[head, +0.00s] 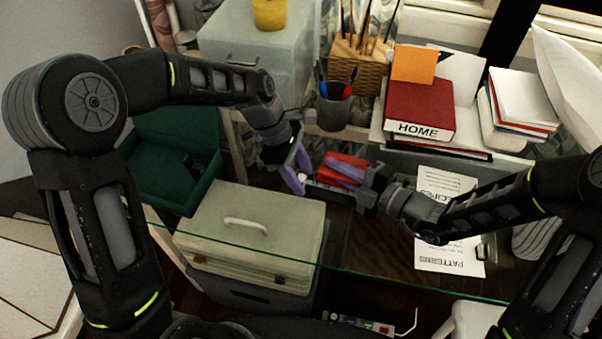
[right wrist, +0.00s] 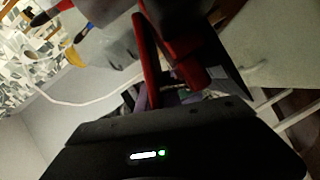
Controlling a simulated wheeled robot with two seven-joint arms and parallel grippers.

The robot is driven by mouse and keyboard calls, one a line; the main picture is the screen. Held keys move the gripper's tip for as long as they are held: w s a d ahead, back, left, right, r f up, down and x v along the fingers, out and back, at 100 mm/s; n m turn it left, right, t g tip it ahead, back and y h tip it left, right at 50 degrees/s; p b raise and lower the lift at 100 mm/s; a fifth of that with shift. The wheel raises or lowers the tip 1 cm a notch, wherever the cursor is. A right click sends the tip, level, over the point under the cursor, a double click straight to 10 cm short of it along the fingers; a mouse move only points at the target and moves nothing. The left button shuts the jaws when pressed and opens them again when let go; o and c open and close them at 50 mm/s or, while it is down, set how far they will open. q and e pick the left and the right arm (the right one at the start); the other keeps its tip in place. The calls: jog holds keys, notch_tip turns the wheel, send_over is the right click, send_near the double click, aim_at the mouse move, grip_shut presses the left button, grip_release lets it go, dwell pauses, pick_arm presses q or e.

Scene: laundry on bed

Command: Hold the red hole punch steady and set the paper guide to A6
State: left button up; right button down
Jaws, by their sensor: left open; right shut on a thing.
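The red hole punch (head: 352,159) lies on the dark desk in the middle of the head view. Its red lever also shows close up in the right wrist view (right wrist: 146,55). My right gripper (head: 343,170) comes in from the right and is shut on the punch, with its purple fingers over the red body. My left gripper (head: 297,168) is open at the punch's left end, its purple fingers pointing down. A small white piece (head: 303,178) shows by its fingertips; I cannot tell whether they touch it. The paper guide and its size marks are too small to read.
A pen cup (head: 333,108) and a wicker basket of brushes (head: 358,68) stand behind the punch. A red book marked HOME (head: 418,106) is at back right. Printed sheets (head: 448,255) lie right. A beige case (head: 250,222) and a green box (head: 165,180) are left.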

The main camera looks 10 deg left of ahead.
pick_arm(q)
jog(key=v, duration=1.2)
pick_arm(e)
jog(key=c, duration=1.5)
grip_release()
jog(key=shift+d, duration=0.1)
pick_arm(q)
jog(key=shift+d, duration=0.1)
pick_arm(e)
jog(key=shift+o, duration=0.2)
jog(key=shift+f, duration=0.1)
jog(key=shift+s, duration=0.1)
